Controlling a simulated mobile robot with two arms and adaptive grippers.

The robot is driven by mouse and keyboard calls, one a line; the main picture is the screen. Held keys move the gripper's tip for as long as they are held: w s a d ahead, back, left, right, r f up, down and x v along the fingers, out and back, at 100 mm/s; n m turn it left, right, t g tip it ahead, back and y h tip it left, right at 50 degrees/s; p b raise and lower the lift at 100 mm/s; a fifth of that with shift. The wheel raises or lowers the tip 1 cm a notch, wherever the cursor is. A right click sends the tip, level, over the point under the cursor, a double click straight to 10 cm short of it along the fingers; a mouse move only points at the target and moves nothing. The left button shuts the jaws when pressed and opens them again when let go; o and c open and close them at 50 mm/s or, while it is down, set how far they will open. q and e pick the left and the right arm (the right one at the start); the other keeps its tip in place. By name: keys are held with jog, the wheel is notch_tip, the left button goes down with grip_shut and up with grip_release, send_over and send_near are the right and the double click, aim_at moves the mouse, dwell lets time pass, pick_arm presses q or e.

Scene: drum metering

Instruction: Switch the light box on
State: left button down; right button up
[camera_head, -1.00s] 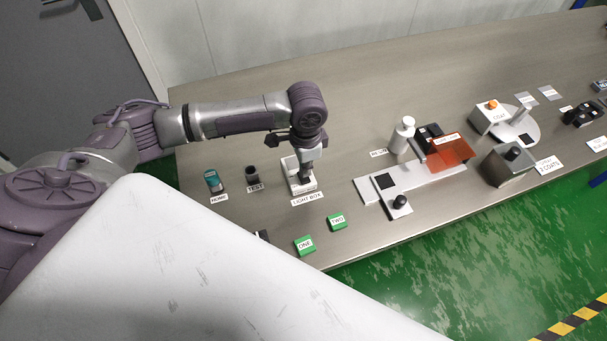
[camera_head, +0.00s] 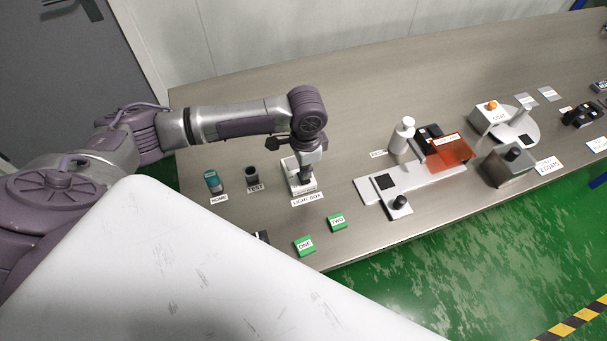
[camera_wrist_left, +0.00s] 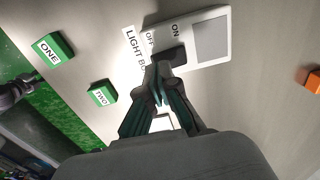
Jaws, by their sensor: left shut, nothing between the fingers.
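The light box (camera_head: 291,172) is a small white box on the table behind its label. The left wrist view shows its pale grey panel (camera_wrist_left: 211,39), OFF and ON lettering, and a dark switch (camera_wrist_left: 176,55) on its near part. My left gripper (camera_head: 304,184) points down at the front part of the box. It is shut and empty, with its fingertips (camera_wrist_left: 160,72) at or just over the switch, partly hiding it. I cannot tell whether they touch it, which way it is tipped, or whether the panel is lit. My right gripper is not in view.
Green blocks ONE (camera_head: 305,246) and TWO (camera_head: 337,222) lie near the front edge. A dark TEST cup (camera_head: 252,175) and a teal item (camera_head: 213,181) stand left of the box.

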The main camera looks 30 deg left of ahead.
pick_arm(q)
jog(key=shift+f, duration=0.3)
dwell(0.6)
jog(key=shift+f+b, duration=0.4)
jog(key=shift+f, duration=0.5)
jog(key=shift+r, duration=0.1)
dwell(0.4)
notch_tip(320, 180, up, 7)
jog(key=p, duration=0.8)
jog(key=shift+p, duration=0.4)
jog(key=shift+s, duration=0.1)
